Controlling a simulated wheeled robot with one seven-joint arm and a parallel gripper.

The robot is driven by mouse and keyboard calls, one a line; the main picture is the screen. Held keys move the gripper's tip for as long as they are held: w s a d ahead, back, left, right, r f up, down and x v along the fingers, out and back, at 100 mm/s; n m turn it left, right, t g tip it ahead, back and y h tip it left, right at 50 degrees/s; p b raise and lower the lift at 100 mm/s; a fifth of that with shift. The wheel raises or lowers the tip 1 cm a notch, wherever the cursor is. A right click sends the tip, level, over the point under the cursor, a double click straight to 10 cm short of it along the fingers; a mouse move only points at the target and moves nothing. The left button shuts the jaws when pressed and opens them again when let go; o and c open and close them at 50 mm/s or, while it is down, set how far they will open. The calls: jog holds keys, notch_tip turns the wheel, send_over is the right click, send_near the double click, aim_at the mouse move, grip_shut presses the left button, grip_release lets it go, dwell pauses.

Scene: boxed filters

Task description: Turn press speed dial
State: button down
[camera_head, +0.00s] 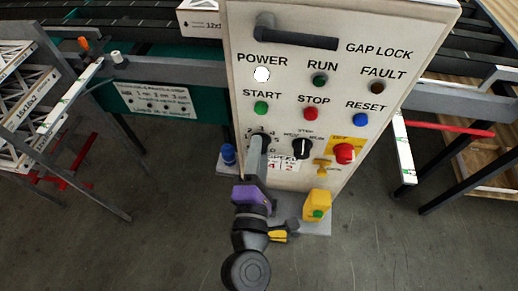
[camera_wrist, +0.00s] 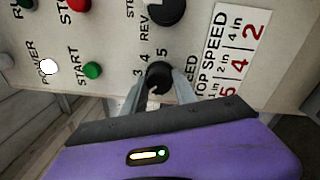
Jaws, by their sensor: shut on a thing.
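The press speed dial (camera_wrist: 158,76) is a round black knob on the front of the light control panel (camera_head: 300,25), with printed numbers around it. My gripper (camera_wrist: 158,90) has its two grey fingers on either side of the dial and is shut on it. In the head view my gripper (camera_head: 260,142) reaches up from below and covers most of the dial and its scale. In the wrist view the numbers 3, 4 and 5 show beside the dial. Its pointer and exact setting cannot be told.
A second black knob (camera_head: 302,148) sits just right of the dial, with a red button (camera_head: 344,154) on yellow beyond it. Green start (camera_head: 261,107), red stop (camera_head: 310,113) and blue reset (camera_head: 361,119) buttons are above. A yellow box (camera_head: 317,205) stands below the panel.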

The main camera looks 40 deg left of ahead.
dwell(0.3)
jog(key=c, duration=1)
grip_release()
jog(key=shift+o, duration=0.2)
jog(key=shift+s, duration=0.1)
jog(key=b+v, duration=0.1)
jog(key=v, duration=0.6)
jog(key=shift+s+d+b, duration=0.25)
jog(key=shift+s+b, duration=0.05)
jog(key=shift+b, duration=0.1)
